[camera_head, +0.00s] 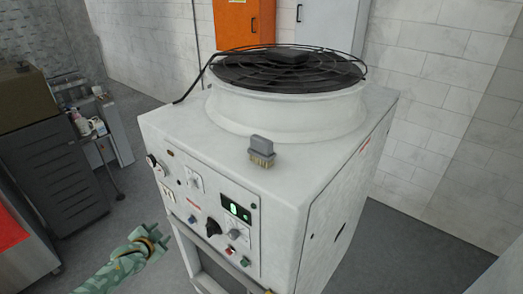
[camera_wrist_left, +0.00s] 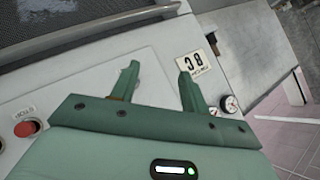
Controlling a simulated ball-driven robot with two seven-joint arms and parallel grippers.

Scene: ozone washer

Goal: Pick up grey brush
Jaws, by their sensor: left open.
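The grey brush (camera_head: 262,151) stands on the front edge of the white machine's top (camera_head: 190,122), grey handle up and tan bristles down. My left gripper (camera_head: 156,238) is low at the left front of the machine in the head view, well apart from the brush. In the left wrist view its two green fingers (camera_wrist_left: 157,72) are spread and empty, in front of the machine's panel. The brush does not show in the left wrist view. My right gripper is not in either view.
A round black fan grille (camera_head: 290,69) in a white ring takes up the back of the machine top. The front panel has a black knob (camera_head: 213,228) and a green display (camera_head: 236,209). Dark cabinets (camera_head: 60,170) and bottles (camera_head: 82,122) stand at the left. Floor is open between them.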

